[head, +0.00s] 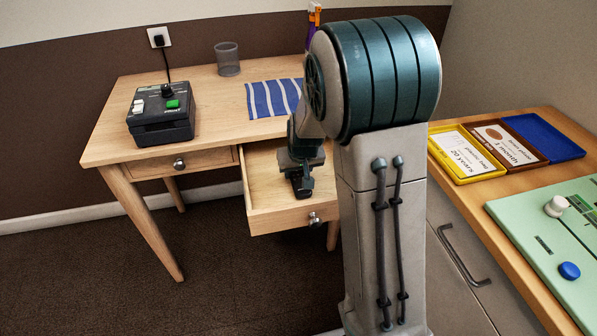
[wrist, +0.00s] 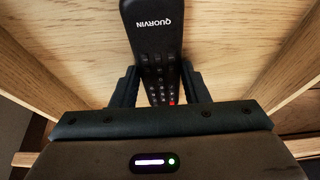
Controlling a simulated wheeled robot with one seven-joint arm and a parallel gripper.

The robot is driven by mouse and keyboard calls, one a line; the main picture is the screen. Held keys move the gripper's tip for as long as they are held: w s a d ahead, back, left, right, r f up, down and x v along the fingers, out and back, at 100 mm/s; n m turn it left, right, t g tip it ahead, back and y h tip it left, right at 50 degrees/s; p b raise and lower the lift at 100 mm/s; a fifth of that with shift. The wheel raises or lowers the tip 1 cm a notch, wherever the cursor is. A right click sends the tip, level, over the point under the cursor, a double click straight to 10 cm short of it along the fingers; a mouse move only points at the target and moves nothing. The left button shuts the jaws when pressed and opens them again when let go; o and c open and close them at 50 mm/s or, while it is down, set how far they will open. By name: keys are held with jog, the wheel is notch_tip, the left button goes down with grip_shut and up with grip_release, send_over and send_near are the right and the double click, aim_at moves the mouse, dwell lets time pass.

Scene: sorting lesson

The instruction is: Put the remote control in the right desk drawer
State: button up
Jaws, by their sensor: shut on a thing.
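The black remote control (wrist: 158,50) is between the two fingers of my gripper (wrist: 157,88) in the wrist view. My gripper is shut on it. In the head view my gripper (head: 303,188) is over the open right desk drawer (head: 268,197), low inside its walls. The remote is hard to make out there. The wrist view shows light wood around the remote. I cannot tell whether the remote touches the drawer floor. The left drawer (head: 182,164) of the desk is shut.
The desk top (head: 205,100) holds a black device with a green button (head: 161,114), a mesh cup (head: 227,59) and a blue striped cloth (head: 273,98). On the right, a counter (head: 473,203) carries yellow (head: 467,153), brown and blue (head: 544,136) trays and a green panel (head: 556,238).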

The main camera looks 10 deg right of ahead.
jog(key=shift+r, duration=0.1)
jog(key=shift+f, duration=0.2)
jog(key=o, duration=1)
jog(key=shift+r, duration=0.1)
jog(key=shift+r, duration=0.2)
jog(key=p+v, duration=0.3)
jog(key=v, duration=0.8)
jog(key=s+r+g, duration=0.2)
jog(key=s, duration=1.9)
jog(key=shift+s+r+g, duration=0.2)
jog(key=shift+s+g, duration=0.15)
jog(key=shift+g, duration=0.05)
